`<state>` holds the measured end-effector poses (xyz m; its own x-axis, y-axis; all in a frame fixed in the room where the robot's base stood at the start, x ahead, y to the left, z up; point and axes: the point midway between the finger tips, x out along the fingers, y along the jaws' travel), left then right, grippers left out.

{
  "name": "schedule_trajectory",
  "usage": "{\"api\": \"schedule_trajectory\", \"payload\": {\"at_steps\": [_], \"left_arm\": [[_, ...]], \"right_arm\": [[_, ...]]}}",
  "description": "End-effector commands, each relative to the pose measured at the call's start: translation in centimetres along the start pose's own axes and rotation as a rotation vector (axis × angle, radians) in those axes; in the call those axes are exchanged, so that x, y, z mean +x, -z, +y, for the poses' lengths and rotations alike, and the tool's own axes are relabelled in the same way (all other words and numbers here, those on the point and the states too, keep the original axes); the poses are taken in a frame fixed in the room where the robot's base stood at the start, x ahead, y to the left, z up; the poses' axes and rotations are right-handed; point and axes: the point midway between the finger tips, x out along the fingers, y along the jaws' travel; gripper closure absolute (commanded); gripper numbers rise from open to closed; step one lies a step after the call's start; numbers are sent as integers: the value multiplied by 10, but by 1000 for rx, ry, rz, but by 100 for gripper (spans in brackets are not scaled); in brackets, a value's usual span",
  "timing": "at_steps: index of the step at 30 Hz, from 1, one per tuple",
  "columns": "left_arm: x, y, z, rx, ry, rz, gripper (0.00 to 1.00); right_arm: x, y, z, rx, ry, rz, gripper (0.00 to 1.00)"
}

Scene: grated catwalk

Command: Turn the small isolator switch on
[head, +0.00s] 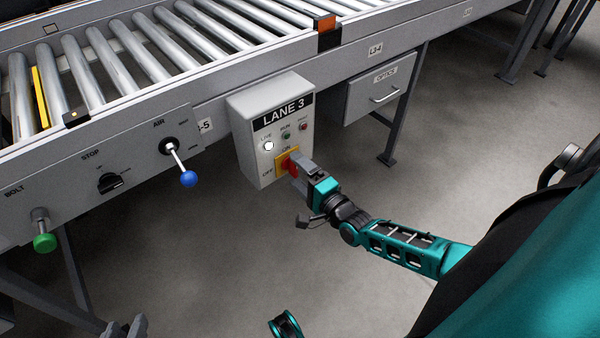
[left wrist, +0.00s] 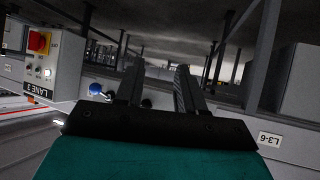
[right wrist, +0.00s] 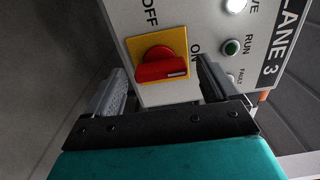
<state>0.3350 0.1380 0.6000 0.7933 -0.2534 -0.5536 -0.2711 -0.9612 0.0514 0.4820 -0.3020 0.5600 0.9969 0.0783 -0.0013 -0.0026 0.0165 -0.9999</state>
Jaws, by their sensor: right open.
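The small isolator switch is a red knob (head: 284,164) on a yellow plate, low on the grey LANE 3 box (head: 247,140). In the right wrist view the knob (right wrist: 160,68) lies with its white-marked end towards the ON label; OFF is at the plate's other side. The LIVE lamp (head: 268,146) glows white. My right gripper (head: 297,172) is open at the switch; the right wrist view shows its fingers (right wrist: 163,88) either side of the knob with gaps. My left gripper (head: 124,328) is at the bottom edge, its fingers apart and empty in the left wrist view (left wrist: 158,88).
The roller conveyor (head: 130,60) runs behind the box. Left of it, the side panel carries a blue-tipped AIR lever (head: 188,179), a black STOP knob (head: 110,183) and a green BOLT knob (head: 45,243). The floor below is clear.

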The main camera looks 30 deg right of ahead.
Motion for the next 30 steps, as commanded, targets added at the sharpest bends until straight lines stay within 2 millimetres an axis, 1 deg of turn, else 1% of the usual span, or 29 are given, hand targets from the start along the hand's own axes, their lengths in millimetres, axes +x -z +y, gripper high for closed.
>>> {"api": "schedule_trajectory", "payload": {"at_steps": [5,8,11,18,21,25,30], "left_arm": [[0,0,0,0,1,1,62],[-2,3,-1,0,2,2,62],[-4,7,-1,0,4,4,62],[-8,10,-5,2,15,3,62],[-10,12,-6,4,18,9,62],[-11,11,-6,6,20,4,62],[-11,7,-7,8,21,-4,62]], "right_arm": [[-1,0,0,-1,1,0,13],[-8,0,-1,-2,-1,0,13],[-23,0,-2,-2,-3,0,13],[-78,0,-2,-1,-4,-1,13],[-97,0,-1,-2,-3,-1,13],[-116,0,-1,-1,-3,0,13],[-128,0,0,-1,0,0,13]]}}
